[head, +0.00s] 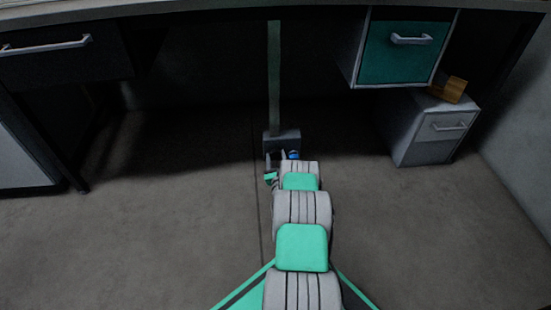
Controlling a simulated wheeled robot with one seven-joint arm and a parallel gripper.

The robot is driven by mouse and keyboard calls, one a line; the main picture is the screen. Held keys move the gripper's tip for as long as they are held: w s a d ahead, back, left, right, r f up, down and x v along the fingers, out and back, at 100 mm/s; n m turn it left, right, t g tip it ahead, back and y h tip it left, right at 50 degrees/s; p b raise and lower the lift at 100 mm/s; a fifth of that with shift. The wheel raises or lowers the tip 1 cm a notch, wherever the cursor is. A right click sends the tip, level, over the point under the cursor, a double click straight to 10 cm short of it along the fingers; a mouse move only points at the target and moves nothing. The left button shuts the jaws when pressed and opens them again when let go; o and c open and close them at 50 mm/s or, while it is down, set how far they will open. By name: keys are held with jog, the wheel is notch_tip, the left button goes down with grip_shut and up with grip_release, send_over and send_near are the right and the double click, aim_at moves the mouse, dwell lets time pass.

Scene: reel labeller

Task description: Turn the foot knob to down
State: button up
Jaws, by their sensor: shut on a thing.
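A dark grey box (284,140) sits low on the floor under the bench, at the foot of a narrow upright strip. My gripper (277,156) is at the front face of this box, shut on the foot knob there. The knob itself is mostly hidden by my gripper and wrist, so its setting cannot be read. A small blue part (294,154) shows just right of my gripper, against the box; what it belongs to is not clear.
The bench top (200,10) spans the back above my arm. A teal drawer (403,48) hangs at right. A grey cabinet (425,128) with a wooden block (448,89) on top stands below it. A dark drawer (60,55) is at left. The floor around is clear.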

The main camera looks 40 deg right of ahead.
jog(key=shift+a, duration=0.1)
jog(key=c, duration=0.6)
